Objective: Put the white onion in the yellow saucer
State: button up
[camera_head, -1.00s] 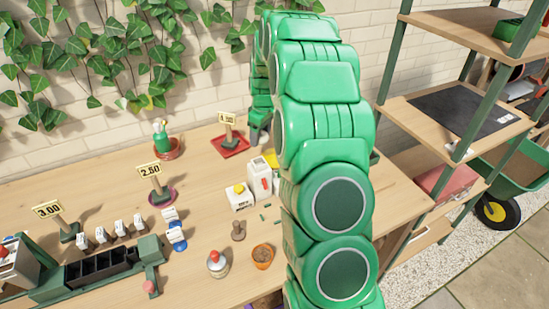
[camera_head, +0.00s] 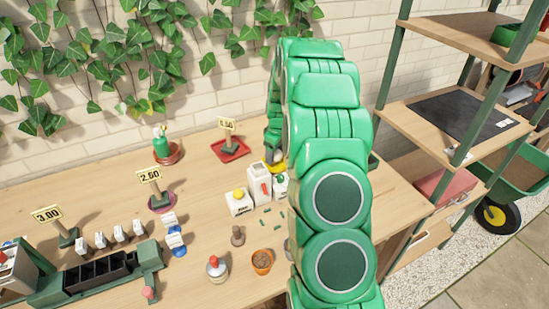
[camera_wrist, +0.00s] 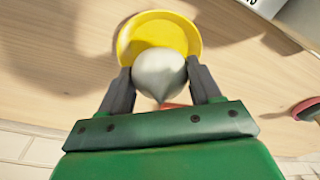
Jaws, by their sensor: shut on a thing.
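The white onion (camera_wrist: 160,72) is a pale rounded bulb with its pointed tip toward my gripper's palm in the wrist view. My gripper (camera_wrist: 160,84) is shut on it, with one dark finger on each side. The yellow saucer (camera_wrist: 160,28) lies behind the onion in that view, and the onion overlaps its near part. I cannot tell whether the onion touches the saucer. In the head view the yellow saucer (camera_head: 270,167) shows only partly beside my arm, and the onion cannot be made out.
A white carton (camera_head: 259,182) and a white box with a yellow top (camera_head: 238,203) stand close to the yellow saucer. A red tray (camera_head: 230,151) with a price sign lies to its left. A terracotta pot (camera_head: 262,262) and a red-topped bottle (camera_head: 217,270) stand nearer.

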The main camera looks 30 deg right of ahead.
jog(key=shift+f, duration=1.25)
jog(key=shift+f, duration=0.15)
jog(key=o, duration=0.8)
